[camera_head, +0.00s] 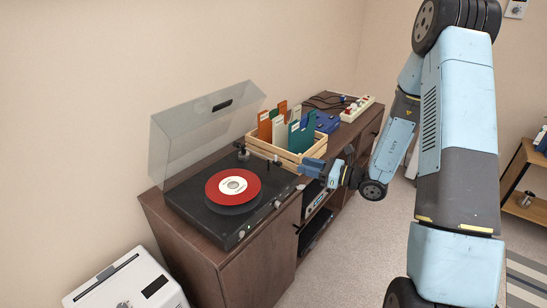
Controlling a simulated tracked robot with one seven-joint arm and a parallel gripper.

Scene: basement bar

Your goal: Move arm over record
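A turntable (192,209) with its clear lid (172,146) raised stands on a dark wood cabinet. My gripper (309,168) reaches in from the right, at the turntable's right edge and near the front of the wooden crate. Its blue fingers point left towards the tonearm. Whether they are apart or touch something is too small to tell.
A wooden crate (259,147) of colored record sleeves stands behind the turntable's right side. A blue object (327,122) and a white power strip (357,108) lie farther back. A white box-shaped appliance (128,285) stands front left. Carpet is open right of the cabinet.

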